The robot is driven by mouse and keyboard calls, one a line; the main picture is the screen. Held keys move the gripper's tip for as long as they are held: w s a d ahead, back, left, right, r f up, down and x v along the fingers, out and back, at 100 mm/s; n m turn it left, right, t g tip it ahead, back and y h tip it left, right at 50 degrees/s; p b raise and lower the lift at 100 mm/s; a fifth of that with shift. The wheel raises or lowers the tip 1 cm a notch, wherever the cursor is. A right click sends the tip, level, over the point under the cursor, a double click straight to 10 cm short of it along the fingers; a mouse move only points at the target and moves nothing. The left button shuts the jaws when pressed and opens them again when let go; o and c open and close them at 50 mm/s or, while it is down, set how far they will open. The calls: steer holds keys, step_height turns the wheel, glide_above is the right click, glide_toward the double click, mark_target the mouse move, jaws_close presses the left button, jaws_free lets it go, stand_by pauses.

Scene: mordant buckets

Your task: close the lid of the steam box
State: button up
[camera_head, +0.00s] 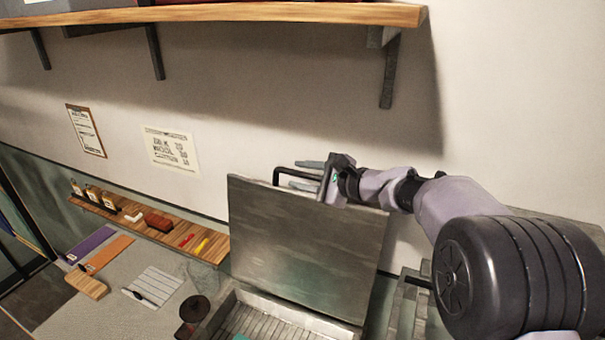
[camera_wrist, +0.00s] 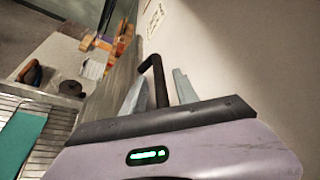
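The steam box (camera_head: 222,312) stands at the bottom of the head view, with a slatted inside. Its grey metal lid (camera_head: 300,240) stands open, nearly upright. A black bar handle (camera_head: 281,170) sticks out behind the lid's top edge; it also shows in the wrist view (camera_wrist: 158,82). My gripper (camera_head: 308,175) is behind the upper right of the lid, pointing left. In the wrist view its two grey fingers (camera_wrist: 160,88) are apart, one on each side of the handle, with visible gaps. My wrist hides part of the lid's top right corner.
A teal piece (camera_wrist: 18,142) lies in the slatted box. A wooden ledge (camera_head: 160,232) with bottles and small blocks runs along the wall at left. A wooden shelf (camera_head: 220,13) hangs above. The wall is close behind my gripper.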

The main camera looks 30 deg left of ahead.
jaws_close()
stand_by(1.4)
